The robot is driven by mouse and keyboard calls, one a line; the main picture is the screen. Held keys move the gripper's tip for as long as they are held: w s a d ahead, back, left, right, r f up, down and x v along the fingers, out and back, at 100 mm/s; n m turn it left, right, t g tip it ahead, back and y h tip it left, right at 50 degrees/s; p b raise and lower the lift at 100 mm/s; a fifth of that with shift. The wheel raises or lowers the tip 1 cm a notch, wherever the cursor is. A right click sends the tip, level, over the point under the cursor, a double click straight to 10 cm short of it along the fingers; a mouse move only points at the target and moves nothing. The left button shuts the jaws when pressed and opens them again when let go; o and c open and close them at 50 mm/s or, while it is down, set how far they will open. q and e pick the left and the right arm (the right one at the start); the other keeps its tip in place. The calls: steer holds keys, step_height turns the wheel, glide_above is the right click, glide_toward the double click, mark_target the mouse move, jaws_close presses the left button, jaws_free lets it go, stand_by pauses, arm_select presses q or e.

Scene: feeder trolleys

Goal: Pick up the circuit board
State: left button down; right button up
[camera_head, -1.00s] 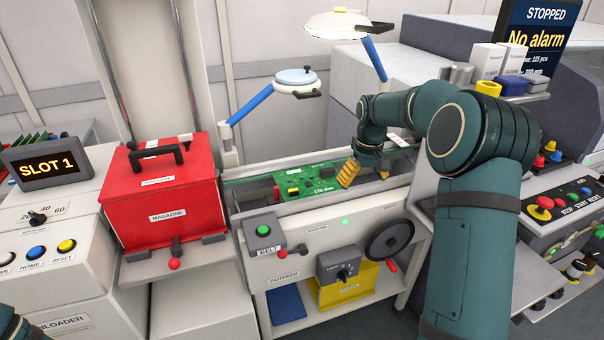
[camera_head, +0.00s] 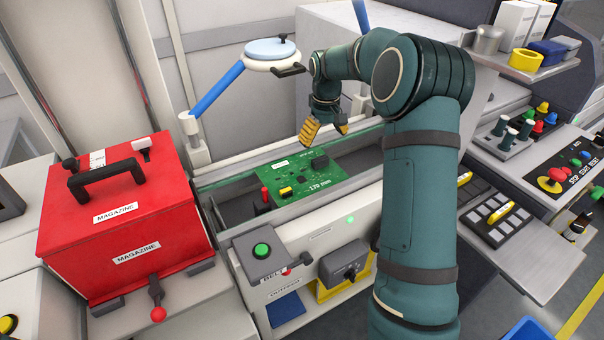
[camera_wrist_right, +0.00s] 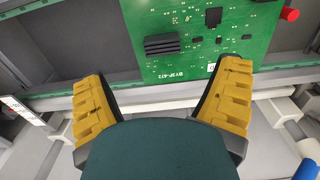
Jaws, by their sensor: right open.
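The green circuit board (camera_head: 312,180) lies flat in the conveyor channel, across its rails, with black, yellow and red parts on top. My right gripper (camera_head: 326,140) is open and empty, just above the far right part of the board. In the right wrist view the board (camera_wrist_right: 190,58) lies ahead of the open yellow fingers (camera_wrist_right: 168,100); its near edge reaches toward the gap between them, and they do not grip it. My left gripper is not in view.
The red magazine (camera_head: 125,240) stands left of the conveyor (camera_head: 330,232). A lamp (camera_head: 271,52) on a blue arm hangs behind the board. A button box (camera_head: 262,250) is at the front. A shelf (camera_head: 520,75) with small containers is at the right.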

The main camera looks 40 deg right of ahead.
mark_target(321, 159)
step_height(321, 159, down, 4)
steer(key=shift+f+b, duration=0.1)
steer(key=shift+b, duration=0.25)
step_height(321, 159, down, 5)
steer(key=shift+w+f+b, duration=0.1)
steer(key=shift+w+b, duration=0.05)
steer(key=shift+b, duration=0.7)
steer(key=shift+a, duration=0.1)
steer(key=c, duration=1.4)
